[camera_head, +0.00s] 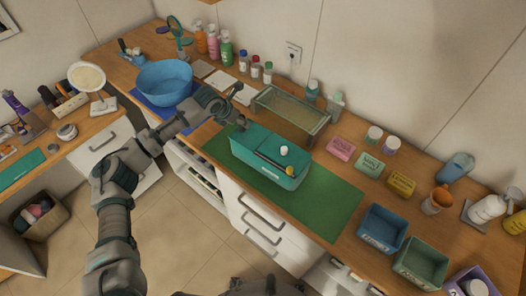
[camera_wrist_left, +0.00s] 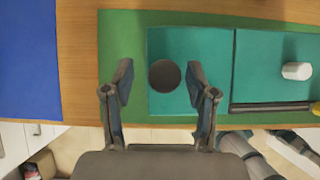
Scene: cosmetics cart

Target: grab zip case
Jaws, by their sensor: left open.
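The zip case appears to be the teal box-shaped case (camera_head: 250,157) on the green mat (camera_head: 325,205) in the head view. A white cap-like piece and a dark tool with a yellow end lie on its top. In the wrist view the teal case (camera_wrist_left: 195,45) lies ahead, with a dark round piece (camera_wrist_left: 165,76) on its left part. My left gripper (camera_head: 232,105) is open and empty, near the left end of the case. In the wrist view its fingertips (camera_wrist_left: 160,82) appear on either side of the dark round piece; contact cannot be told. My right gripper is not in view.
A blue bowl (camera_head: 165,80) stands on a blue mat left of my left gripper. A glass-sided tray (camera_head: 292,112) stands behind the case. Small boxes, bottles and bins (camera_head: 382,228) fill the right side. Bare green mat lies right of the case.

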